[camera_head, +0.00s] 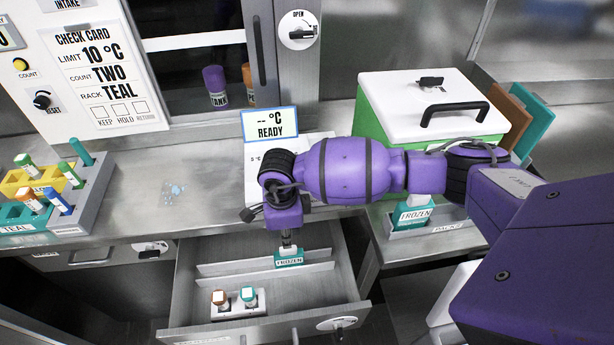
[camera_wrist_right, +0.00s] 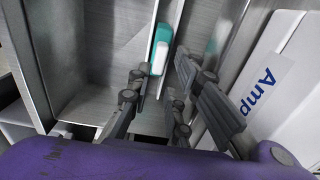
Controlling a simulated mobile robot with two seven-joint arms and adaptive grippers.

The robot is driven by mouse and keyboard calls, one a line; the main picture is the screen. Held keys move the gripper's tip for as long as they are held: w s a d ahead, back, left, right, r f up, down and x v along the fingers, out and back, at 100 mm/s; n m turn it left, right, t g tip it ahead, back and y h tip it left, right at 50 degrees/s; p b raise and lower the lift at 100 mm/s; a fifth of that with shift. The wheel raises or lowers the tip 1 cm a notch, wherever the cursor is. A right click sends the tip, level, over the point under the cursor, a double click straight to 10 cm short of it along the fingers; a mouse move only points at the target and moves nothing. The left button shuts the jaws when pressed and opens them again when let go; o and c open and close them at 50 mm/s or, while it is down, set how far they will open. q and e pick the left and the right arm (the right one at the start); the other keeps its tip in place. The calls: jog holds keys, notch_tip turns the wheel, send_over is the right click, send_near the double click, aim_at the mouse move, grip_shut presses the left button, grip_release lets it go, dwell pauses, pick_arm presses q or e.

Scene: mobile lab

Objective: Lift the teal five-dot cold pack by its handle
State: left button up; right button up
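A teal pack with a white FROZEN label (camera_head: 289,260) stands in the open drawer, behind a thin divider, below my right gripper (camera_head: 287,240). In the wrist view the teal and white pack (camera_wrist_right: 159,52) shows just beyond and between the fingertips of my right gripper (camera_wrist_right: 160,75). The fingers are apart, with no contact visible. A second teal FROZEN pack (camera_head: 411,217) stands in a rack at the right, partly behind my arm. No dots are readable on either pack, and their handles are not clear. My left gripper is not in view.
The open drawer (camera_head: 190,290) also holds a white block (camera_head: 238,310) with an orange-capped and a teal-capped vial. A green box with a white lid (camera_head: 400,95) stands behind my arm. A vial rack (camera_head: 95,190) is at the left. The counter (camera_head: 205,165) between is mostly clear.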

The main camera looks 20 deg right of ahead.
send_over(294, 257)
jog(key=w+a, duration=0.1)
jog(key=w, duration=0.1)
jog(key=shift+s+f, duration=0.15)
jog(key=shift+f, duration=2.25)
grip_shut()
